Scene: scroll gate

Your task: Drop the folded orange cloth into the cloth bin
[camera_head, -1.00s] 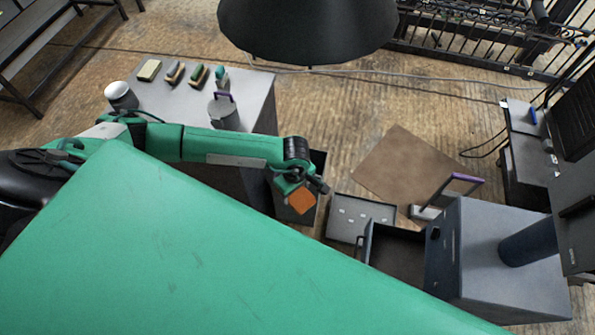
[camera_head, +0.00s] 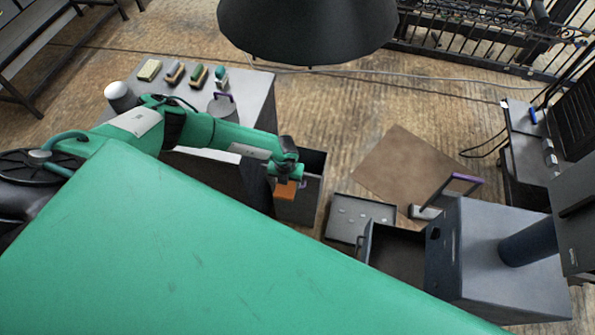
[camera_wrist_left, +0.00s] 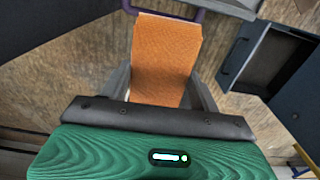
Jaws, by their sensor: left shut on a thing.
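The folded orange cloth (camera_head: 286,191) hangs below my left gripper (camera_head: 288,177). In the left wrist view the cloth (camera_wrist_left: 164,58) sticks out between the two grey fingers (camera_wrist_left: 168,85), which are shut on it. A dark open-topped bin (camera_head: 312,165), seemingly the cloth bin, stands on the floor beside the grey table. In the head view the cloth overlaps the left part of the bin's front side. I cannot tell how high it is above the rim or whether it is over the opening. My right gripper is not in view.
The grey table (camera_head: 255,95) with brushes and a lidded pot (camera_head: 222,108) is left of the bin. Right of the bin lie a flat grey tray (camera_head: 358,215) and an open drawer (camera_head: 400,250) of a grey cabinet (camera_head: 500,220). A black lamp shade (camera_head: 308,30) hangs above.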

